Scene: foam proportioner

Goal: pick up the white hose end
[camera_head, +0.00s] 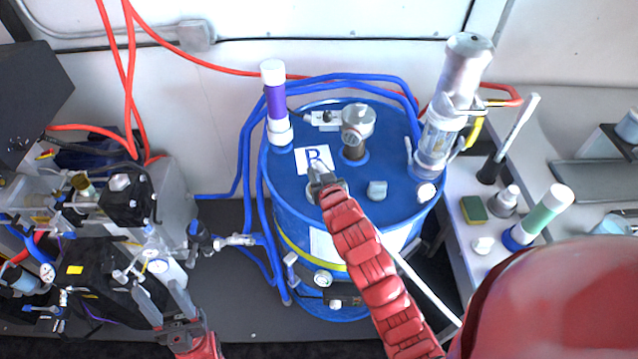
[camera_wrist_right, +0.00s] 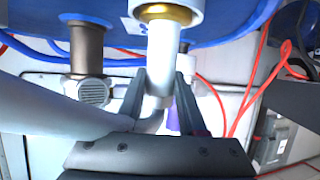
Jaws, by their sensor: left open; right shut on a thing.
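The white hose end (camera_wrist_right: 163,60) stands between the two dark fingers of my right gripper (camera_wrist_right: 160,88) in the right wrist view, and the fingers are shut on it. It meets a white collar with a brass ring (camera_wrist_right: 166,14) at the drum top; I cannot tell whether it is seated there. The thick white hose (camera_wrist_right: 60,112) curves away to the left. In the head view my right gripper (camera_head: 318,180) is over the blue drum's lid by the "B" label (camera_head: 313,158), and my arm mostly hides the hose end. My left gripper (camera_head: 164,304) is open and empty at the lower left.
The blue drum (camera_head: 285,215) carries a purple-banded tube (camera_head: 276,103), a metal fitting (camera_head: 357,130) and a tall clear-and-metal pump (camera_head: 453,105). Blue and red hoses run behind it. Equipment (camera_head: 110,215) crowds the left. A side counter (camera_head: 488,236) holds a sponge and a green-banded tube.

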